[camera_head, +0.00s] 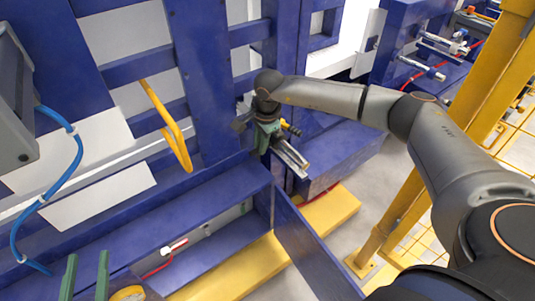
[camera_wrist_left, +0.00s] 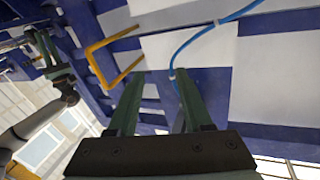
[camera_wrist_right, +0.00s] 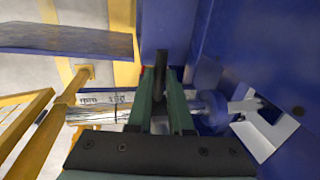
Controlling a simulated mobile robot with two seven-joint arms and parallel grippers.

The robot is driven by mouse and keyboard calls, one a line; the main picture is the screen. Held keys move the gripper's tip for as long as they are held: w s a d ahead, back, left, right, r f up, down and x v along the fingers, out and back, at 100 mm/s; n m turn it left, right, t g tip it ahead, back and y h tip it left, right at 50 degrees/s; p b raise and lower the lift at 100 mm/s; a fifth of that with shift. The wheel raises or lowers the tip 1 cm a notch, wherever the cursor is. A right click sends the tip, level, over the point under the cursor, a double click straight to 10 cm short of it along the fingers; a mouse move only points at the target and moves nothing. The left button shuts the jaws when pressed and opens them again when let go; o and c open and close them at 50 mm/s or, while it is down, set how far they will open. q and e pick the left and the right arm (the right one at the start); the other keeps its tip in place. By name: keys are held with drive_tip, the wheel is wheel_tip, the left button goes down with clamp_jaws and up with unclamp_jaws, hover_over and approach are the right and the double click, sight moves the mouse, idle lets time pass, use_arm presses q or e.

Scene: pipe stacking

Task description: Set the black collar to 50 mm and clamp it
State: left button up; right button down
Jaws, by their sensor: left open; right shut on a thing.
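My right gripper (camera_head: 267,132) is at the blue frame in the middle of the head view. In the right wrist view its fingers (camera_wrist_right: 160,88) are shut on a dark upright piece (camera_wrist_right: 160,70), which may be the black collar or a lever on it; the fingers hide much of it. A silvery scale bar (camera_wrist_right: 97,106) with mm markings runs behind the fingers; the collar's reading on it cannot be made out. The bar also shows in the head view (camera_head: 291,158). My left gripper (camera_head: 88,272) is open and empty at the lower left; its fingers are apart in the left wrist view (camera_wrist_left: 158,80).
A round blue flange (camera_wrist_right: 212,111) sits beside the right fingers. A yellow bent handle (camera_head: 170,128) and a blue hose (camera_head: 75,150) are on the left. Yellow posts (camera_head: 440,140) stand on the right. Blue beams surround the right gripper closely.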

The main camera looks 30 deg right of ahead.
use_arm(q)
wheel_tip(320, 180, up, 6)
drive_tip(key=m+t+h, duration=0.1)
drive_tip(key=t, duration=0.1)
drive_tip(key=shift+s+d+r+m+h+b, duration=0.2)
drive_tip(key=shift+s+r+m+h+b, duration=0.1)
drive_tip(key=shift+s+h+b, duration=0.1)
use_arm(e)
drive_tip(key=shift+w, duration=1.2)
drive_tip(key=c, duration=0.8)
unclamp_jaws()
drive_tip(key=shift+c, duration=0.2)
drive_tip(key=shift+a, duration=0.1)
use_arm(q)
wheel_tip(320, 180, down, 15)
drive_tip(key=s+n+g+y+p, duration=0.1)
drive_tip(key=n+g+y+p, duration=0.1)
drive_tip(key=g, duration=0.3)
drive_tip(key=shift+a+n+g+y+p, duration=0.35)
drive_tip(key=shift+n+g+y, duration=0.05)
drive_tip(key=shift+y, duration=0.2)
use_arm(e)
wheel_tip(320, 180, up, 12)
drive_tip(key=s, duration=0.2)
drive_tip(key=shift+s+r, duration=0.15)
drive_tip(key=shift+s, duration=0.1)
drive_tip(key=shift+c, duration=0.2)
